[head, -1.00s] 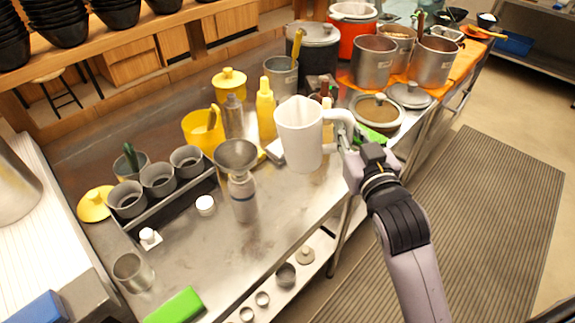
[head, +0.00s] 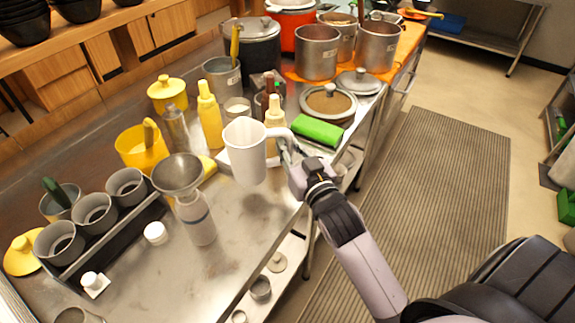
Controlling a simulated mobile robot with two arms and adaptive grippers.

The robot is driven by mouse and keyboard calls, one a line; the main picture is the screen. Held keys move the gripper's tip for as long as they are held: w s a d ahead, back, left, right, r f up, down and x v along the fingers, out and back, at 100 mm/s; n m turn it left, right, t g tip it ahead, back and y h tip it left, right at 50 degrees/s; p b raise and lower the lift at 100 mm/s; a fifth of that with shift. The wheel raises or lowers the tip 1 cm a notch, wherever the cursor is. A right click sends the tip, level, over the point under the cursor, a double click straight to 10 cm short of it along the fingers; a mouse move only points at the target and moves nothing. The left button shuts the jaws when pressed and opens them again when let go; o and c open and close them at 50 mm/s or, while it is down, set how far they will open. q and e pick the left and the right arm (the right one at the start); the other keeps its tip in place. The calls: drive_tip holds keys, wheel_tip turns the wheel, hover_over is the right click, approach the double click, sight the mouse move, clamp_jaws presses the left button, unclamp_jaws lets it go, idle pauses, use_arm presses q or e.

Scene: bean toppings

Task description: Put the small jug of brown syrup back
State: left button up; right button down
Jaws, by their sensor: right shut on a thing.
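A small white jug (head: 243,158) with a handle is in the middle of the head view. My right gripper (head: 285,144) is shut on its handle, at the jug's right side. The jug is upright and appears to be above the steel table (head: 250,222), near its right edge. Its inside looks white near the rim; I cannot see any brown syrup in it. My left gripper is not in view.
A funnel in a bottle (head: 190,195) stands left of the jug. Yellow bottles (head: 209,118) and a pale squeeze bottle (head: 275,110) stand behind it. A green block (head: 318,131) and a lidded pan (head: 328,101) lie beyond the gripper. The table's front middle is fairly clear.

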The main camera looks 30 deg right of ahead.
drive_tip(key=shift+f, duration=2.8)
drive_tip(key=shift+b, duration=0.3)
drive_tip(key=shift+f, duration=0.1)
drive_tip(key=c, duration=1.6)
unclamp_jaws()
drive_tip(key=shift+o, duration=0.3)
